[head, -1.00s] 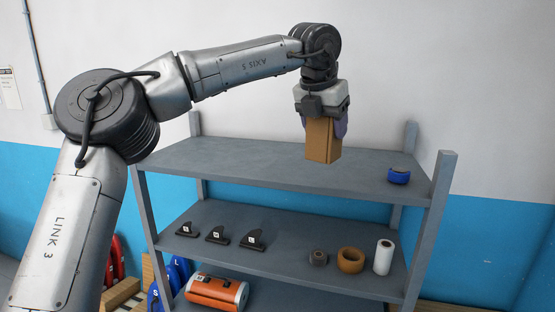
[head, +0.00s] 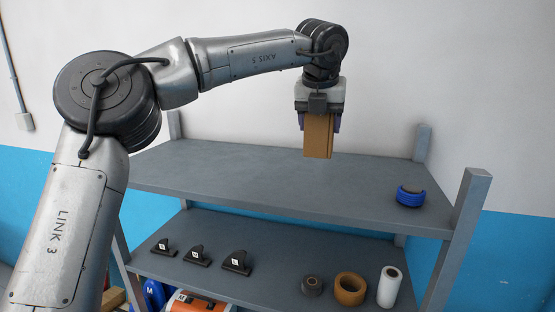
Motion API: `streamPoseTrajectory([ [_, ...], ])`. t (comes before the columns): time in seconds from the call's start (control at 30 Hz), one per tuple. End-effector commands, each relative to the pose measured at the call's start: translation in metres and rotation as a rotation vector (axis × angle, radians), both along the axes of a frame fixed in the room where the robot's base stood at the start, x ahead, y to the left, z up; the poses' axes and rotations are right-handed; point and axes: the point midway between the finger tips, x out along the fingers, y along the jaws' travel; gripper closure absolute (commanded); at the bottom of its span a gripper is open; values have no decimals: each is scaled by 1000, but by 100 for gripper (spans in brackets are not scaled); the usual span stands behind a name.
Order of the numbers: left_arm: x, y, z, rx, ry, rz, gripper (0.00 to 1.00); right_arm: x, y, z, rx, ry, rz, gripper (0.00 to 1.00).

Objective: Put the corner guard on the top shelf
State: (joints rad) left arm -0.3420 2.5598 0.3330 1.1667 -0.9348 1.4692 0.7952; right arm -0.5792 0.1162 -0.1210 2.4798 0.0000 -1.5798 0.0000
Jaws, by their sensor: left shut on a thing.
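The corner guard (head: 318,136) is a brown, cardboard-like upright piece. My left gripper (head: 320,122) points down and is shut on its upper part. The guard hangs over the top shelf (head: 240,172) of the grey rack, near its middle. I cannot tell whether its lower end touches the shelf or is just above it. My right gripper is not in view.
A blue roll (head: 411,196) lies at the right end of the top shelf. The shelf below holds black fins (head: 196,256), a grey roll (head: 312,286), a brown tape roll (head: 349,289) and a white roll (head: 390,286). Corner posts (head: 462,220) rise above the top shelf. Much of its surface is clear.

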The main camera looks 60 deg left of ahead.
Motion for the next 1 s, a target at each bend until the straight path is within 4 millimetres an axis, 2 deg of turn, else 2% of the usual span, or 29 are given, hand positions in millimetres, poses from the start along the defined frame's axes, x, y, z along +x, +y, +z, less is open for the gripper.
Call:
streamPoseTrajectory([
  [0.1,-9,25,-13,-6,1,2,60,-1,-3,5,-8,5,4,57],
  [0.3,-21,62,-36,-5,0,1,60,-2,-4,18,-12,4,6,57],
  [0.5,-29,87,-52,-3,-1,1,60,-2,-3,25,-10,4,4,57],
  [0.77,-32,95,-64,-2,2,-1,60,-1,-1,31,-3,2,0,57],
  [1.0,-31,94,-92,-1,1,-2,60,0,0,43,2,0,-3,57],
])
